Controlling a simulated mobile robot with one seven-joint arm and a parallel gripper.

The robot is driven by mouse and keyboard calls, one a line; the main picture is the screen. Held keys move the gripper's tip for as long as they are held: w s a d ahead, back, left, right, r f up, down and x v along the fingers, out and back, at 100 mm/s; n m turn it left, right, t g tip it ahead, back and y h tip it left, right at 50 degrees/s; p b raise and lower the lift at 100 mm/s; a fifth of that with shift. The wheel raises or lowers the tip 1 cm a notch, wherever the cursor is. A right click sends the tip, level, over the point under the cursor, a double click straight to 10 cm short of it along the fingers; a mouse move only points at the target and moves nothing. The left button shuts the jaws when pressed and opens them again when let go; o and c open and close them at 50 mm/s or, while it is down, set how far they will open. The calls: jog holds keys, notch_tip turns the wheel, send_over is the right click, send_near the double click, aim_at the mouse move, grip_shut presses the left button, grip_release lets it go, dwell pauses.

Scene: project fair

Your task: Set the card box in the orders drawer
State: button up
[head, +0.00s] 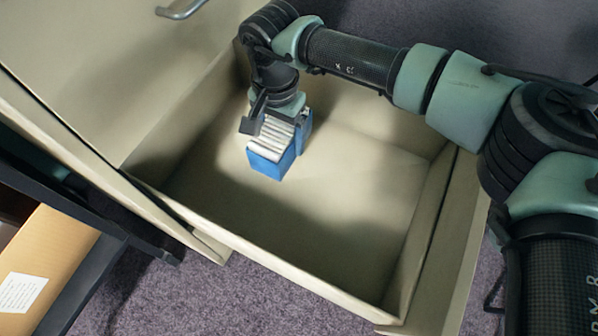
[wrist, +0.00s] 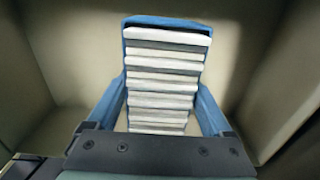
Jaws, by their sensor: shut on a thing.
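The card box (head: 268,158) is a small blue box filled with a row of white and grey cards. My gripper (head: 277,122) is shut on it, with the box below the wrist. The open orders drawer (head: 345,205) is a deep beige drawer. In the head view the box is over the inside of the drawer, towards its back left; I cannot tell whether it touches the floor. In the wrist view the box (wrist: 165,75) fills the middle, with the gripper (wrist: 160,150) across its near end and pale drawer surfaces around it.
The drawer floor is otherwise empty, with free room to the right and front. A cabinet front with a metal handle (head: 182,10) stands at the upper left. A cardboard box with a white label (head: 22,292) is at the lower left. Purple carpet (head: 215,300) surrounds the drawer.

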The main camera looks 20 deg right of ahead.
notch_tip(320, 180, down, 11)
jog(key=b, duration=0.5)
jog(key=shift+r, duration=0.1)
jog(key=o, duration=1.5)
notch_tip(320, 180, up, 12)
jog(key=p, duration=0.6)
